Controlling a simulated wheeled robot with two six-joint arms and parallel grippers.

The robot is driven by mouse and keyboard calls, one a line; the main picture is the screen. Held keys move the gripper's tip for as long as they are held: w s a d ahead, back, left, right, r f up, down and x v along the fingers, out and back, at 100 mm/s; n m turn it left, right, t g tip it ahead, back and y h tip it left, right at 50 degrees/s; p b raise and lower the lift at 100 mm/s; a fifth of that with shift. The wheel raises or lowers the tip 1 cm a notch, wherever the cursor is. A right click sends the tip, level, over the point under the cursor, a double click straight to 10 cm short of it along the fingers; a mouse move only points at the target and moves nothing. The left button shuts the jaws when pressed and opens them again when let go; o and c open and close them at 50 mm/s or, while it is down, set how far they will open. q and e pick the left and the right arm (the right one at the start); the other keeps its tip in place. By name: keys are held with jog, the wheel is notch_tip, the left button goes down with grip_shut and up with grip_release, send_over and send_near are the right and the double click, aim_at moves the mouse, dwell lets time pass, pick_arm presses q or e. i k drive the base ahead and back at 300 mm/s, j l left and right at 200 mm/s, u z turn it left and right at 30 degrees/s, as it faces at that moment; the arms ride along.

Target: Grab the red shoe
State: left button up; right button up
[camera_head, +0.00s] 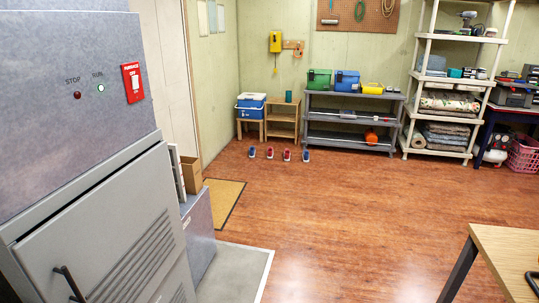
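Two red shoes stand on the wood floor in front of the far wall. One red shoe (270,152) is on the left and the other red shoe (287,155) is just right of it. A blue shoe (252,152) lies to their left and another blue shoe (306,156) to their right, so the four colours run in one row. All the shoes are small and far off. Neither of my grippers shows in the head view.
A grey furnace cabinet (110,225) fills the left side. A tan mat (222,198) lies beside it. A wooden table (505,250) juts in at the lower right, with a dark item at its edge. Shelves (345,117) line the back wall. The middle floor is clear.

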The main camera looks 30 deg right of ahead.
aim_at(270, 150)
jog(key=i+l+z, duration=0.6)
jog(key=i+z, duration=0.25)
jog(key=i+l+z, duration=0.1)
jog(key=i+z, duration=0.55)
jog(key=i, duration=3.6)
